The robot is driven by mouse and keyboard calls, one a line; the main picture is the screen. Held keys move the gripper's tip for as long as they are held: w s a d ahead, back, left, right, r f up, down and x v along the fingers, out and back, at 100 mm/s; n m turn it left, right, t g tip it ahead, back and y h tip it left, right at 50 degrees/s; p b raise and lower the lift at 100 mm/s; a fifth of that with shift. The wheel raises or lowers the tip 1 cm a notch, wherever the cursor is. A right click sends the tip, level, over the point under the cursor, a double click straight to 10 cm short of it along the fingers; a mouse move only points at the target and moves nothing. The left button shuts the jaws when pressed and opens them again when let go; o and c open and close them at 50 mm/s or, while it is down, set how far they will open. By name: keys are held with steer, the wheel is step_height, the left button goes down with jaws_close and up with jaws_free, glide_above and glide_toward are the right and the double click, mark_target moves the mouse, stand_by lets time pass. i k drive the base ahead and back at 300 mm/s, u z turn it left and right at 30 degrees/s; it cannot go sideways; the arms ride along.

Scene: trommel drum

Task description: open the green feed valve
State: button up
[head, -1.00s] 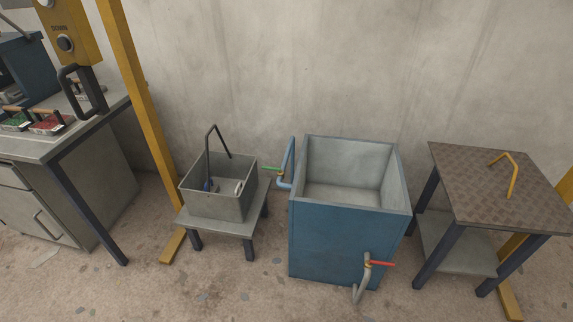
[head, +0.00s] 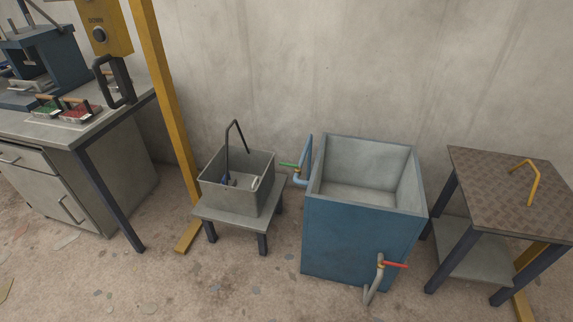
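The green feed valve handle (head: 289,165) sits on the blue feed pipe (head: 303,168) at the left side of the blue tank (head: 352,240). The handle is a short green lever that points left, away from the tank and roughly level. A red-handled valve (head: 393,265) is on a grey outlet pipe low on the tank's front. My gripper is not in view, so its distance from the green handle cannot be seen.
A grey bin (head: 236,182) with a black handle stands on a low stool (head: 238,222) left of the tank. A brown-topped table (head: 500,185) is at the right. A yellow post (head: 172,110) and a workbench (head: 85,135) are at the left. Floor in front is clear.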

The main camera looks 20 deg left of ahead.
mark_target(289, 165)
steer(key=k, duration=1)
steer(key=u, duration=0.8)
steer(key=i, duration=1.8)
steer(key=u, duration=0.05)
